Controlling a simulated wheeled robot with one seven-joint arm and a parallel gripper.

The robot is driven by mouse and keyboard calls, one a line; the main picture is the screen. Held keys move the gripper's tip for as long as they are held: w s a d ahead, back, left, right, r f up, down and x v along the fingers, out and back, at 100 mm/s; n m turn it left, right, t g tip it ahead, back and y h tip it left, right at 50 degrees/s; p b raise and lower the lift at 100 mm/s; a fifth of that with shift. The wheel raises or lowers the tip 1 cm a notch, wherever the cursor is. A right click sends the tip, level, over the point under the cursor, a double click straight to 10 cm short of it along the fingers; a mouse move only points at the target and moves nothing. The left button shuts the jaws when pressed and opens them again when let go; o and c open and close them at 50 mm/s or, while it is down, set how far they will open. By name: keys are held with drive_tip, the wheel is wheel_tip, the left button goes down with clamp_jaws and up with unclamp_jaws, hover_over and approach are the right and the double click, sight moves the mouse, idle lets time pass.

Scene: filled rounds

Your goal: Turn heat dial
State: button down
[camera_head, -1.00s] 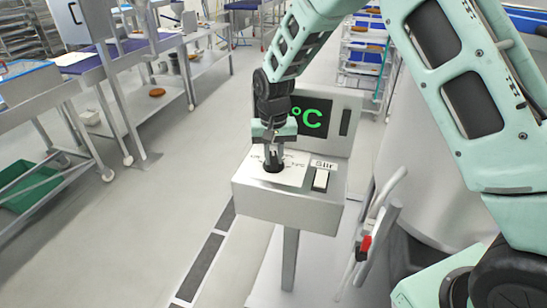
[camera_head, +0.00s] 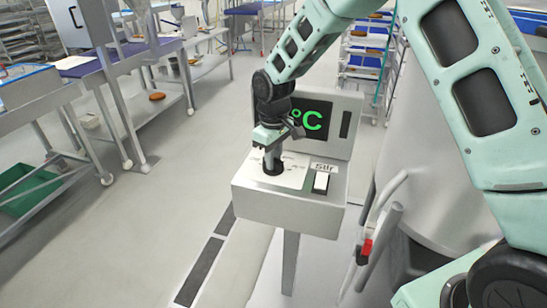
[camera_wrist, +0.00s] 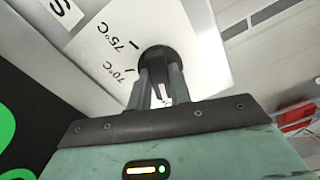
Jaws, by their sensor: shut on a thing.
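The heat dial (camera_head: 272,168) is a dark round knob on the white label plate of a metal control box (camera_head: 262,200). In the wrist view the dial (camera_wrist: 157,58) sits beside the printed marks 70°C and 75°C. My gripper (camera_head: 272,158) points down over the dial and is shut on it. In the wrist view my gripper's fingers (camera_wrist: 163,84) reach onto the dial from both sides.
A Stir switch (camera_head: 321,181) is on the box right of the dial. A display (camera_head: 310,118) with a green °C stands behind, close to my wrist. A metal handle with a red part (camera_head: 366,246) is at the right.

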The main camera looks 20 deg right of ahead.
drive_tip(key=shift+n, duration=0.6)
drive_tip(key=c, duration=1.3)
unclamp_jaws()
wheel_tip(320, 180, up, 18)
drive_tip(key=b, duration=0.3)
drive_tip(key=shift+f, duration=0.25)
